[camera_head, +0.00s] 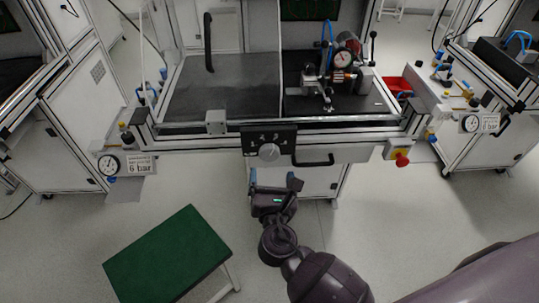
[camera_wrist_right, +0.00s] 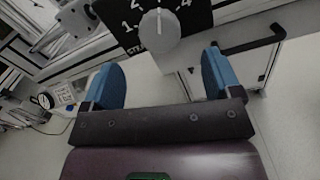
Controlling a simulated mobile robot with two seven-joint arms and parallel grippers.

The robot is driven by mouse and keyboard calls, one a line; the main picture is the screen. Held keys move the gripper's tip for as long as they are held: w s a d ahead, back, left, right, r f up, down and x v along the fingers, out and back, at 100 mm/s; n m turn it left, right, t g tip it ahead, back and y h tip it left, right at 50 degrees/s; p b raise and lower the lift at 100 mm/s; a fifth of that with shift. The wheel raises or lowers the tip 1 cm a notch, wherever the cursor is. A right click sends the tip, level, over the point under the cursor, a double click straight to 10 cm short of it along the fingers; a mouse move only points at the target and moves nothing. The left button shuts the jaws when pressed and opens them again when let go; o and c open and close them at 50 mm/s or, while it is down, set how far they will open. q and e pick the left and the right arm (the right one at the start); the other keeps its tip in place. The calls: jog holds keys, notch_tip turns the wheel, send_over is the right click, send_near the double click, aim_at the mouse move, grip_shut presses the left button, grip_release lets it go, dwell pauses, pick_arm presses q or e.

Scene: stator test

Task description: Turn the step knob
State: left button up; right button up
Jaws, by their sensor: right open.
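The step knob (camera_head: 268,152) is a light grey round knob on a black panel (camera_head: 257,138) at the front of the workbench. It also shows in the right wrist view (camera_wrist_right: 160,28), with a pointer line and white numbers around it. My right gripper (camera_head: 272,177) is below the knob in the head view, apart from it. In the right wrist view its two blue fingers (camera_wrist_right: 162,78) stand wide apart with nothing between them, and the knob lies beyond them, roughly centred in the gap. My left gripper is not in view.
A black handle (camera_head: 313,161) sits right of the panel. A red and yellow emergency button (camera_head: 401,158) is at the bench's right front. A pressure gauge (camera_head: 109,165) is at the left. A green-topped stool (camera_head: 168,255) stands on the floor at lower left.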

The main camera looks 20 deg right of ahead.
aim_at(270, 156)
jog(key=x, duration=0.5)
jog(key=shift+w, duration=0.35)
jog(key=shift+x, duration=0.85)
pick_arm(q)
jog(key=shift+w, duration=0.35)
pick_arm(e)
jog(key=shift+f, duration=0.1)
jog(key=c, duration=0.9)
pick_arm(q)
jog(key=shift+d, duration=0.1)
